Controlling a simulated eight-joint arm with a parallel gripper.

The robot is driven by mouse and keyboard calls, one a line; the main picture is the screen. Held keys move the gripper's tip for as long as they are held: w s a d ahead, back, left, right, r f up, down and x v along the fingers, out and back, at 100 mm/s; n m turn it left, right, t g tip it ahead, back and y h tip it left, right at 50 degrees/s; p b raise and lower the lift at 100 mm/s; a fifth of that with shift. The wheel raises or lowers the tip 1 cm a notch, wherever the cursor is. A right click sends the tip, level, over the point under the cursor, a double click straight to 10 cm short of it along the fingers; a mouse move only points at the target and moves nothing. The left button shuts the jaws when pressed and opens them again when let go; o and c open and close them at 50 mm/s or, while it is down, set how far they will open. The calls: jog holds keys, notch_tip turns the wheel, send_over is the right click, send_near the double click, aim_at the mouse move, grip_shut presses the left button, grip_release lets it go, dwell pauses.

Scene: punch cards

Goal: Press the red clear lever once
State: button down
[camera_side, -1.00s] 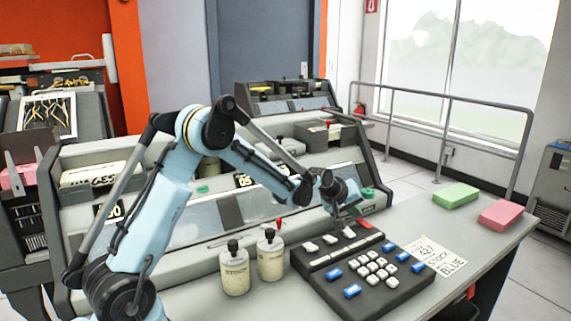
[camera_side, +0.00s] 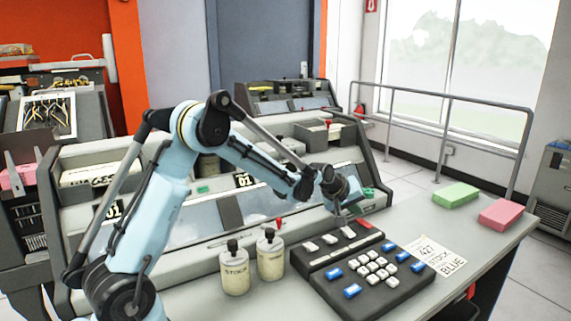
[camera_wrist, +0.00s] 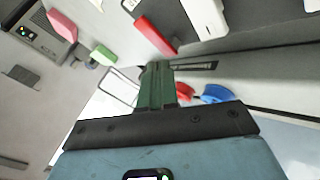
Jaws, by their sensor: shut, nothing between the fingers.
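The red lever (camera_side: 364,224) is a flat red bar at the right end of a row of white levers on the dark key panel (camera_side: 322,262). In the wrist view the red lever (camera_wrist: 154,35) lies just beyond my fingertips, beside a white lever (camera_wrist: 205,15). My gripper (camera_side: 344,213) is shut and empty, pointing down close above the back of the panel, just left of the red lever. In the wrist view its green fingers (camera_wrist: 157,68) are together, with a visible gap to the red lever. Contact with the panel cannot be told.
Two cream STOCK bottles (camera_side: 235,268) stand left of the panel. A STOCK BLUE card (camera_side: 440,256) lies to its right. Green (camera_side: 455,195) and pink (camera_side: 501,214) blocks lie on the right table end. The machine's sloped housing rises behind. A red knob (camera_wrist: 184,91) and blue piece (camera_wrist: 215,94) sit near my fingers.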

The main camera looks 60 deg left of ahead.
aim_at(352, 226)
jog(key=shift+a+r, duration=0.15)
jog(key=shift+a+r, duration=0.2)
jog(key=shift+r, duration=1.05)
jog(key=shift+a+r, duration=0.15)
jog(key=shift+r, duration=1.05)
jog(key=s+d+r+m+g, duration=0.1)
jog(key=s+d+r+m, duration=0.2)
jog(key=s+d, duration=0.3)
jog(key=s+d+r+m, duration=0.2)
jog(key=s+d+m, duration=0.15)
jog(key=s, duration=0.45)
jog(key=s+d+f+m, duration=0.2)
jog(key=s, duration=0.5)
jog(key=s+d+f+m+g, duration=0.1)
jog(key=s+d+m, duration=0.1)
jog(key=s, duration=0.4)
jog(key=shift+s+d+f+m+h, duration=0.3)
jog(key=shift+s+f+m+h, duration=0.1)
jog(key=shift+m, duration=0.25)
